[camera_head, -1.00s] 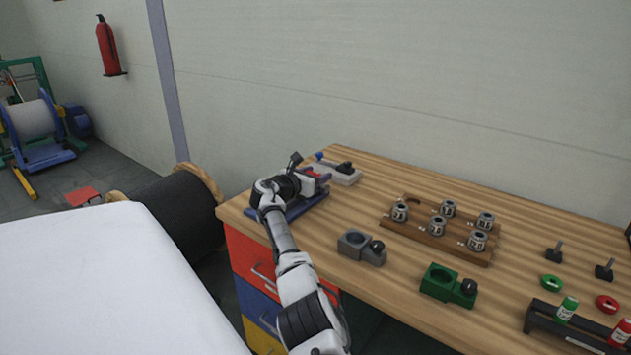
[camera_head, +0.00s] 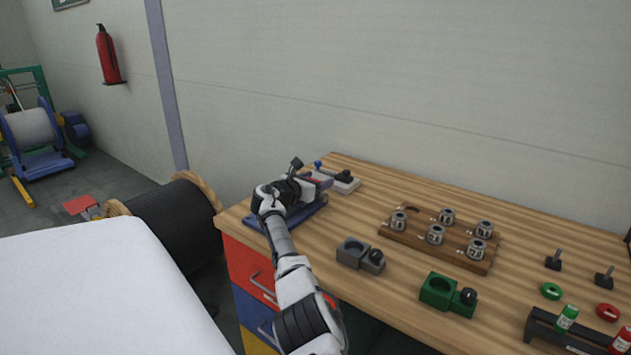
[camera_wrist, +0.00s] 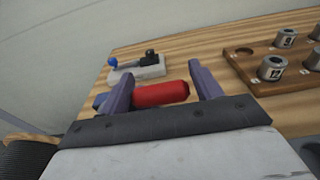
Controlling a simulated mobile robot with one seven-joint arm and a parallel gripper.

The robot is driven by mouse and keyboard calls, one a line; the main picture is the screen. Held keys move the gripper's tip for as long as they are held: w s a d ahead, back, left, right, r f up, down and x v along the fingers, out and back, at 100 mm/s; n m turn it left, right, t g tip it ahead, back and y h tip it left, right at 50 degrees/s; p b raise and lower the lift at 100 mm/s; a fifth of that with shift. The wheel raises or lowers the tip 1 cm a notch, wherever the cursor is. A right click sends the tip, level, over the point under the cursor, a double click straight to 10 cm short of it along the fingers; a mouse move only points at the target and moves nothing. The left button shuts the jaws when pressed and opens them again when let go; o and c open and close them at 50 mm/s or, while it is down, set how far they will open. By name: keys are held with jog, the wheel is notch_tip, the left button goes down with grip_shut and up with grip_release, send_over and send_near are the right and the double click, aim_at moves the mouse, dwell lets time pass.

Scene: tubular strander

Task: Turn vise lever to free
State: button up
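The vise is on the far left corner of the bench; its blue base (camera_head: 308,212) shows beneath my arm in the head view. My gripper (camera_head: 318,180) is over it and hides most of its upper part. In the wrist view, a red cylindrical handle (camera_wrist: 160,94), seemingly the vise lever, lies crosswise between the two purple-grey fingers of my gripper (camera_wrist: 161,73). The fingers are wide apart. The red handle's left end is close to the left finger; a small gap shows at the right. Contact cannot be told.
A grey block with a blue-knobbed lever (camera_wrist: 140,70) stands just beyond the vise. A wooden rack (camera_head: 418,236) with several numbered metal cups is to the right. Grey (camera_head: 352,250) and green (camera_head: 438,288) fixtures stand nearer the front edge. The wall is close behind.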

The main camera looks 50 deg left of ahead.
jog(key=shift+s+f, duration=0.1)
jog(key=shift+v, duration=0.8)
jog(key=b+v, duration=0.2)
jog(key=v, duration=1)
jog(key=shift+c, duration=0.2)
